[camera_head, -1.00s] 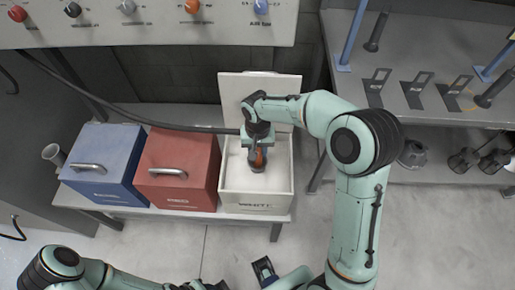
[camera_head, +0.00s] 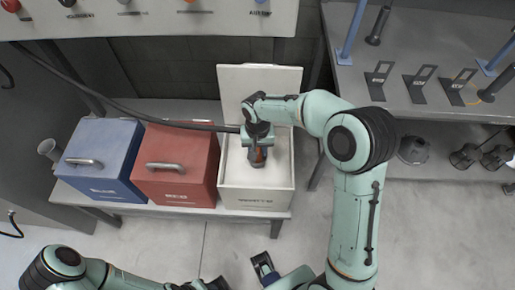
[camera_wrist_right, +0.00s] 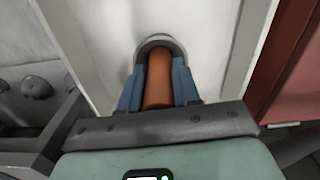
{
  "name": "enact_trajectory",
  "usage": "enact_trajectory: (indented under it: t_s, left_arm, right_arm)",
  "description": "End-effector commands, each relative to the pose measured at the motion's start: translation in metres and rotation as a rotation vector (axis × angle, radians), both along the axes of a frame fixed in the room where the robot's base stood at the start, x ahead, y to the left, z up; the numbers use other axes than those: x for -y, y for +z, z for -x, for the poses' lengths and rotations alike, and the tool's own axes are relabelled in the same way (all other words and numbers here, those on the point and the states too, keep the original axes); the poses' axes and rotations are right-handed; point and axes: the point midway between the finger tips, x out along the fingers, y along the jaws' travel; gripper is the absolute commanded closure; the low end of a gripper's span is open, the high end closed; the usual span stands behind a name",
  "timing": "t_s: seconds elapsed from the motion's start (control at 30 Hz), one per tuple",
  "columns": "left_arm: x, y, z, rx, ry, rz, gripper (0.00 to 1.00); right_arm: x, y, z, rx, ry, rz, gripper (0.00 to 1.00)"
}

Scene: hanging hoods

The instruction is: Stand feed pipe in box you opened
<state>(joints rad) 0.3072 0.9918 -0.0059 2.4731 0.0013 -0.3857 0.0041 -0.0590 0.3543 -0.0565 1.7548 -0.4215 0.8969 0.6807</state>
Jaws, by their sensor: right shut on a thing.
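The white box (camera_head: 235,198) stands open on the bench, its white lid (camera_head: 285,82) raised at the back. My right gripper (camera_head: 257,158) reaches down into it. In the right wrist view its blue fingers (camera_wrist_right: 160,92) are shut on the orange-brown feed pipe (camera_wrist_right: 158,78). A grey rounded rim shows around the pipe's far end, against the white interior. In the head view the pipe is mostly hidden by the gripper; I cannot tell whether its lower end touches the box floor. My left gripper (camera_head: 263,265) appears low in the picture, away from the box; its jaw opening is unclear.
A closed red box (camera_head: 180,187) stands close left of the white box, with a closed blue box (camera_head: 100,183) beyond it. A control panel (camera_head: 150,22) hangs above. A grey shelf (camera_head: 430,95) with stands and pipes is at the right.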

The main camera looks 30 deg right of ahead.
Motion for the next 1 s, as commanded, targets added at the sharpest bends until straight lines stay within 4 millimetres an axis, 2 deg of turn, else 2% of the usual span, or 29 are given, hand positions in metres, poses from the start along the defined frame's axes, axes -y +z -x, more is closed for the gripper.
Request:
enact_trajectory:
  t_s: [0.03,0.1,0.13,0.4,0.53,0.67,1.0]
  left_arm:
    - [0.0,0.0,0.0,0.0,0.0,0.0,0.56]
    - [0.0,0.0,0.0,0.0,0.0,0.0,0.56]
    - [0.0,0.0,0.0,0.0,0.0,0.0,0.56]
    - [0.0,0.0,0.0,0.0,0.0,0.0,0.56]
    - [0.0,0.001,0.0,0.0,0.0,0.0,0.56]
    - [0.0,0.004,-0.001,0.001,-0.001,0.0,0.56]
    - [0.0,0.013,-0.004,0.006,0.0,0.0,0.56]
  right_arm:
    - [0.0,0.001,0.0,0.001,0.0,0.0,0.65]
    - [0.0,0.0,0.0,0.001,0.0,0.0,0.42]
    - [0.0,0.0,0.0,0.001,0.0,0.0,0.39]
    - [0.0,0.001,0.0,0.0,0.0,0.0,0.39]
    - [0.0,0.009,-0.001,0.002,0.0,0.0,0.39]
    - [0.0,0.032,-0.001,0.006,0.0,0.0,0.39]
    - [0.0,0.107,-0.001,0.006,0.0,0.0,0.39]
